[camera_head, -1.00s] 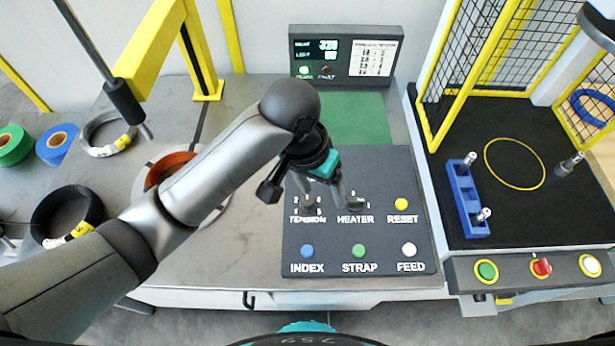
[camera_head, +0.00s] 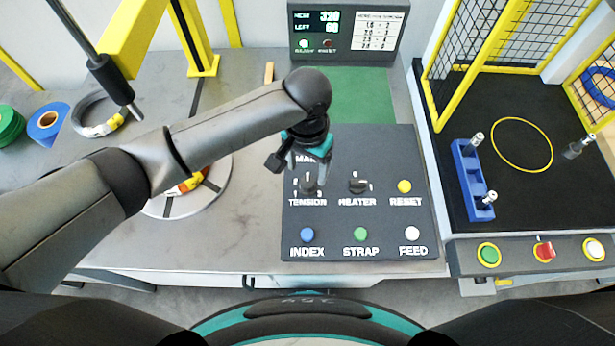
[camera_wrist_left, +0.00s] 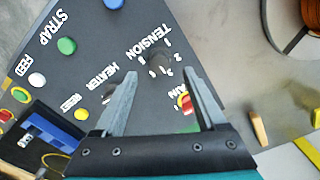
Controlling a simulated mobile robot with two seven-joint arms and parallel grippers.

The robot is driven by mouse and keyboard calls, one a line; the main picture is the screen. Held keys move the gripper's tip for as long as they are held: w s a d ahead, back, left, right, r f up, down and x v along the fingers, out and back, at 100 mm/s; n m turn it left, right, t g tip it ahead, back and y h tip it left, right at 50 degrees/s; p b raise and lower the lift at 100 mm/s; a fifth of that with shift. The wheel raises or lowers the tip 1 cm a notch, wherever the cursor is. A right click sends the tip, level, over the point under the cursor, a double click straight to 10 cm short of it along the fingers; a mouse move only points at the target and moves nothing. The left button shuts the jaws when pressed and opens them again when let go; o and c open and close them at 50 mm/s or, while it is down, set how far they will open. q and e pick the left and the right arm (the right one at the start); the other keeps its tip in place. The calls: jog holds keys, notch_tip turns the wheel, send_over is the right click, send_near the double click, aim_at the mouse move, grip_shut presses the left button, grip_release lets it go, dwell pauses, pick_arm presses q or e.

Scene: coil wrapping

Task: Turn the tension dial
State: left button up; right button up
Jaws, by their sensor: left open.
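The tension dial (camera_head: 308,186) is a dark knob on the dark control panel (camera_head: 385,150), above the TENSION label. In the left wrist view the tension dial (camera_wrist_left: 158,62) appears between the fingertips, slightly beyond them. My left gripper (camera_head: 307,165) is open over the panel, just above the dial in the head view. In the left wrist view the gripper (camera_wrist_left: 159,73) has its two grey fingers spread with nothing held between them. I cannot tell whether a finger touches the dial. The gripper partly hides the MAN label. My right gripper is not in view.
The heater dial (camera_head: 358,186) is close on the right. Blue, green and white buttons line the panel's front, with a yellow reset button (camera_head: 404,186). A display (camera_head: 345,30) stands behind. My left arm partly covers the turntable (camera_head: 215,185). A yellow-framed cage (camera_head: 440,75) stands right.

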aim_at(307, 181)
pick_arm(q)
jog(key=shift+f+b, duration=0.3)
jog(key=shift+f, duration=2.05)
grip_shut()
